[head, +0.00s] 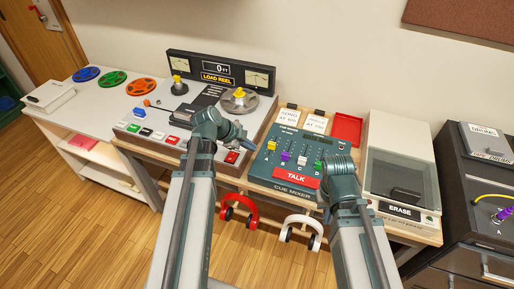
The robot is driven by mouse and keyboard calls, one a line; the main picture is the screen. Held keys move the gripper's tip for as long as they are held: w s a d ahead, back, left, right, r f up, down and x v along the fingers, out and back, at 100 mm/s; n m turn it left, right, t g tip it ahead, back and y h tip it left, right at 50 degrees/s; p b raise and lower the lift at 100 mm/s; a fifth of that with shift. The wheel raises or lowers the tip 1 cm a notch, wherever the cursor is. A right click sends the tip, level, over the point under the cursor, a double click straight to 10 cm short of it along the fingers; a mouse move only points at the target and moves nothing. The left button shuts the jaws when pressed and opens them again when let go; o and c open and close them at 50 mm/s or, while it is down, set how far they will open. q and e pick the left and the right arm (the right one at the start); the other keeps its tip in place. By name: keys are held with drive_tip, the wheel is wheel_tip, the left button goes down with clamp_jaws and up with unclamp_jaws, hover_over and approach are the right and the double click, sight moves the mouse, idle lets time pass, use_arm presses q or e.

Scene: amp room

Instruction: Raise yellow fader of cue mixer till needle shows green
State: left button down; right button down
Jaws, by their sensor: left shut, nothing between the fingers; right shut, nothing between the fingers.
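The teal cue mixer (265,165) sits on the desk right of centre. Its yellow fader (271,147) is the leftmost of a row with a purple fader (286,156), a white one (302,160) and a green one. I cannot make out a needle on the mixer. My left gripper (243,136) is shut and empty over the tape machine's right side, left of the yellow fader and apart from it. My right gripper (341,160) is shut and empty at the mixer's right edge, partly covering that side.
The tape machine (151,123) has two dial meters (258,79) and a LOAD REEL sign. The ERASE box (401,167) stands right of the mixer, near a red tray (347,127). Red headphones (239,208) and white headphones (303,229) hang below the desk front.

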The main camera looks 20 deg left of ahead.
sight(271, 146)
use_arm(q)
drive_tip(key=b+x, duration=0.6)
drive_tip(key=x, duration=0.3)
drive_tip(key=shift+f+b, duration=0.2)
drive_tip(key=shift+b, duration=0.2)
drive_tip(key=w, duration=0.3)
drive_tip(key=shift+w+r, duration=0.1)
drive_tip(key=shift+r, duration=0.1)
drive_tip(key=shift+w, duration=0.4)
drive_tip(key=shift+w, duration=0.8)
drive_tip(key=shift+d, duration=0.1)
drive_tip(key=shift+s, duration=0.1)
